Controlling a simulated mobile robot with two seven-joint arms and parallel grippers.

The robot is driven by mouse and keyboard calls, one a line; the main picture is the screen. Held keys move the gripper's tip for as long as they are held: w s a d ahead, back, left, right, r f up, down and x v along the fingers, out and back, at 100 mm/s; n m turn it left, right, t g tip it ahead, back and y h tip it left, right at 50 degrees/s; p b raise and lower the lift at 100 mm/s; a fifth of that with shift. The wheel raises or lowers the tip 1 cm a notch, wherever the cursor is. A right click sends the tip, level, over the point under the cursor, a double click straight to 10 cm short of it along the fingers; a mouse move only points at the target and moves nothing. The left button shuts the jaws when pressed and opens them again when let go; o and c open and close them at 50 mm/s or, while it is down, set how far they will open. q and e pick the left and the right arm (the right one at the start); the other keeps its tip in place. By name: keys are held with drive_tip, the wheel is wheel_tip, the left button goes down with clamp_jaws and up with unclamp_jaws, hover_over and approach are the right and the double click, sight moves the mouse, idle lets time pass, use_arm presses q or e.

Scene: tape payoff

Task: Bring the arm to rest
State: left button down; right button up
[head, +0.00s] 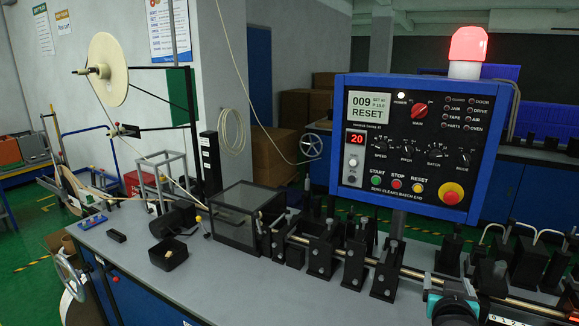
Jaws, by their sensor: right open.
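My right gripper (455,306) shows at the bottom right edge as a teal and black part, in front of the machine's rail. It is open; its fingertips are hard to make out and no thing shows held in it. My left gripper is not in view. At the left, a cream tape reel (107,62) hangs on the payoff stand. A thin dark arm (158,129) reaches left from the stand's post below the reel. A pale tape (165,170) slants down to the clear dark-framed box (238,222) on the bench.
A blue control panel (415,140) stands above the bench, reading "009 RESET" and a red "20". Its red beacon (467,46) is lit. Several black blocks (322,254) line the steel rail. A black tray (167,254) sits left; the bench front (250,285) is clear.

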drive_tip(key=s+a+f+n+g+y, duration=0.2)
drive_tip(key=s+a+f+g, duration=0.15)
drive_tip(key=s+a, duration=0.45)
drive_tip(key=s+a+f+n+g+y, duration=0.25)
drive_tip(key=s+a+f, duration=0.2)
drive_tip(key=s, duration=0.85)
drive_tip(key=s+a+f+n+g+y, duration=0.25)
drive_tip(key=s+a+f, duration=0.3)
drive_tip(key=s, duration=0.45)
wheel_tip(320, 180, down, 28)
drive_tip(key=s+g+b, duration=0.1)
drive_tip(key=g+b, duration=0.1)
drive_tip(key=b, duration=0.5)
drive_tip(key=s+d+f+b, duration=0.1)
drive_tip(key=s+f+b, duration=0.2)
drive_tip(key=s+f, duration=0.5)
drive_tip(key=s+d+f+g+b, duration=0.1)
drive_tip(key=s+f+b, duration=0.3)
drive_tip(key=s+f, duration=0.4)
wheel_tip(320, 180, down, 5)
drive_tip(key=shift+d+r, duration=0.1)
drive_tip(key=shift+d, duration=0.25)
drive_tip(key=shift+c, duration=0.3)
